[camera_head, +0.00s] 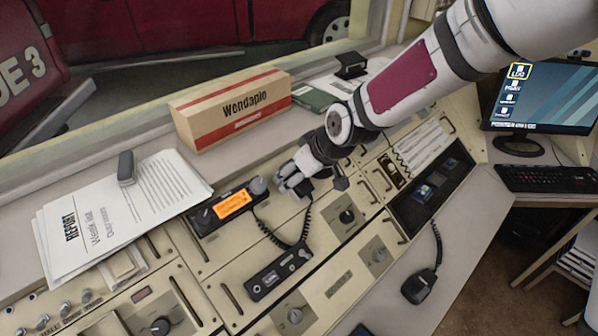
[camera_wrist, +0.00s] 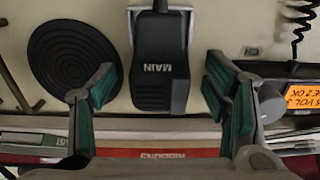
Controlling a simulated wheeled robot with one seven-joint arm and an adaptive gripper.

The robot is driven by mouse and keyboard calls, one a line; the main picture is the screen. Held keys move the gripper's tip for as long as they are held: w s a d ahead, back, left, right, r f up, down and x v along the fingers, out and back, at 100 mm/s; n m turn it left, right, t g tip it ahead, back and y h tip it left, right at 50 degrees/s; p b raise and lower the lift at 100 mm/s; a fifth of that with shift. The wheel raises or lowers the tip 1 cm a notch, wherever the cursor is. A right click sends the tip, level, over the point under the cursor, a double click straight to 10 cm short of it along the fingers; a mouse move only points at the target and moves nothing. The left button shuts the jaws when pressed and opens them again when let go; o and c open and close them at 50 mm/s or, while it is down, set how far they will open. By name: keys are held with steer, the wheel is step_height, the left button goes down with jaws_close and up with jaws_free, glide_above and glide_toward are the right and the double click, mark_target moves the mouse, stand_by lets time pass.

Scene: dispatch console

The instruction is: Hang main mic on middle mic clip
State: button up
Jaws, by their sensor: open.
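The main mic (camera_wrist: 160,62) is a dark handset lettered MAIN, seen in the wrist view between my fingers. Its cord end points to the top of that view. A pale plate or frame shows behind it. My gripper (camera_wrist: 162,90) is open, with one teal-padded finger on each side of the mic and a gap to both. In the head view my gripper (camera_head: 292,183) is low over the console, right of the radio with the orange display (camera_head: 232,204), and hides most of the mic. I cannot clearly make out the middle mic clip.
A Wendapio box (camera_head: 235,108) and report papers (camera_head: 120,210) lie behind and left. A black control unit (camera_head: 280,272) is in front. A round black disc (camera_wrist: 72,65) is beside the mic. Monitor (camera_head: 540,98) stands far right.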

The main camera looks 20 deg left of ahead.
steer(key=shift+r, duration=0.1)
steer(key=v, duration=1.1)
steer(key=shift+d+r, duration=0.15)
steer(key=shift+r, duration=0.2)
steer(key=shift+s, duration=0.1)
steer(key=s+d+r+m+h, duration=0.2)
steer(key=s+d+m+h, duration=0.15)
steer(key=d, duration=0.55)
steer(key=s+d+r+m+h, duration=0.2)
steer(key=s+d+r, duration=0.15)
steer(key=d, duration=0.65)
steer(key=s+d+r+m, duration=0.3)
steer(key=s+d+m, duration=0.3)
steer(key=s+d, duration=0.5)
steer(key=s, duration=0.4)
steer(key=shift+t, duration=0.4)
